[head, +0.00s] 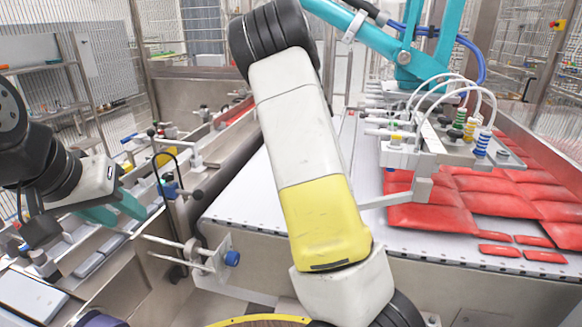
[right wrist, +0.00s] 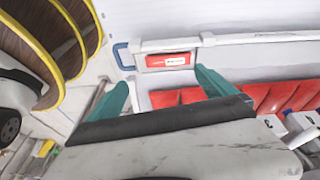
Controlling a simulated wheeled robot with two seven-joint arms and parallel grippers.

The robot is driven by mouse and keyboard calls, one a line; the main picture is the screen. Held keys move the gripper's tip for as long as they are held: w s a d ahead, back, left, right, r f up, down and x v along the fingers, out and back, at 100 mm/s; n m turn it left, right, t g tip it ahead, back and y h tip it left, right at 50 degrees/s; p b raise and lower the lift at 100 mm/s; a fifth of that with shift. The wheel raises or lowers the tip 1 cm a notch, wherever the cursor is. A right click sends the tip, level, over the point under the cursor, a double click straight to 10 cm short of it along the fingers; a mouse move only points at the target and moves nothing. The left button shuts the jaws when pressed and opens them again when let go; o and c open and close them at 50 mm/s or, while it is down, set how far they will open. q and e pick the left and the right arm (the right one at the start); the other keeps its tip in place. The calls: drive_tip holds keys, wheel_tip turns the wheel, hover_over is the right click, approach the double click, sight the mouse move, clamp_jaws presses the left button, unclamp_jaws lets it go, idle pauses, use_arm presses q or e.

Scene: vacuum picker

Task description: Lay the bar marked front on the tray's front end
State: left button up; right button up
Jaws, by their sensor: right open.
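A pale bar (right wrist: 165,45) with a red label (right wrist: 167,60) lies ahead of my right gripper in the right wrist view. The label's print is too small to read. My right gripper (right wrist: 165,90) is open, with its teal fingers apart and nothing between their tips. Red pouches (right wrist: 260,95) lie just beyond and right of the fingers, in a pale-walled tray whose ends I cannot tell apart. In the head view my right gripper is out of the picture, below the arm. My left gripper (head: 116,210) is at the far left, its teal fingers apart and empty.
A white belt (head: 260,210) runs across the middle, with rows of red pouches (head: 430,215) on its right. A teal picker arm (head: 425,55) with a suction head (head: 455,135) hangs over them. A metal bracket with a blue knob (head: 232,258) sticks out in front.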

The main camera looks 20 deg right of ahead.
drive_tip(key=s+a+r+n+t+y, duration=0.2)
drive_tip(key=s+a+r+n+t, duration=0.1)
drive_tip(key=s+a+n, duration=0.6)
drive_tip(key=s+a+r+n+t+y, duration=0.3)
drive_tip(key=s+a+n+t, duration=0.2)
drive_tip(key=s+n, duration=0.9)
drive_tip(key=s+a, duration=0.3)
drive_tip(key=shift+s+a, duration=0.15)
drive_tip(key=shift+a, duration=0.2)
